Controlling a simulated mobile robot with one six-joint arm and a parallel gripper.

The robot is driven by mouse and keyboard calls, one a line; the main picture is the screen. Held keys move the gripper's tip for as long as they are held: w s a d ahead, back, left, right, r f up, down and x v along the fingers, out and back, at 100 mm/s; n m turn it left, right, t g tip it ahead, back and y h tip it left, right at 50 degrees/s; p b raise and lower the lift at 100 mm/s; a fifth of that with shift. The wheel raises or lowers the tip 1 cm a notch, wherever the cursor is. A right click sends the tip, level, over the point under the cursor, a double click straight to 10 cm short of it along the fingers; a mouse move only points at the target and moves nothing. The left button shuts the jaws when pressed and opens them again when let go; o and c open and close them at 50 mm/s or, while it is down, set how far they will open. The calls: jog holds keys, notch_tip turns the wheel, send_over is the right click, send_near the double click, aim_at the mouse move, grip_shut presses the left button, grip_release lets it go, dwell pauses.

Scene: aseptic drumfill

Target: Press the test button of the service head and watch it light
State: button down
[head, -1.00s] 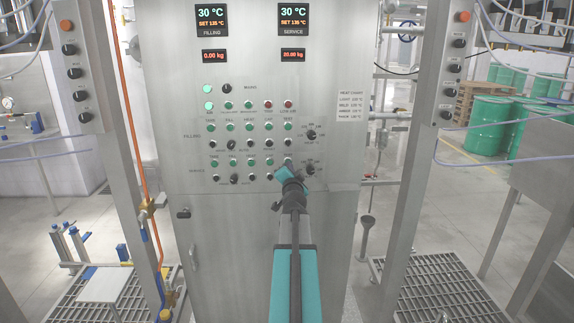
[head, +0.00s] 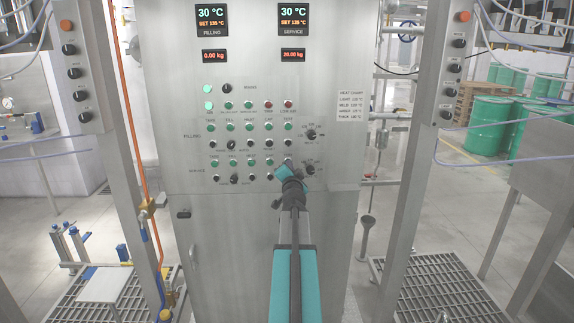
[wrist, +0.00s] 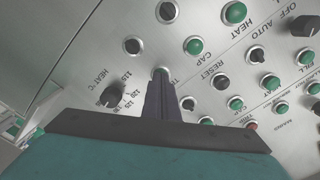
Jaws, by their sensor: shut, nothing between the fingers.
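The service head's test button (wrist: 161,72) is a green button at the end of its row, its label partly hidden. My gripper (wrist: 160,82) is shut and empty, its dark fingers reaching to this button and covering part of it. I cannot tell whether the tips touch or press it, or whether it is lit. In the head view my gripper (head: 285,167) is at the right end of the service row on the steel control cabinet (head: 215,255), hiding part of that corner.
A heat selector knob (wrist: 112,96) and dark buttons (wrist: 132,46) lie close beside the fingers. A green CAP button (wrist: 193,45) is the neighbour in the row. Steel posts (head: 412,170) stand on both sides of the cabinet. Green drums (head: 490,125) stand at the far right.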

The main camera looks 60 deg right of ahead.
dwell(0.3)
jog(key=shift+v, duration=2.4)
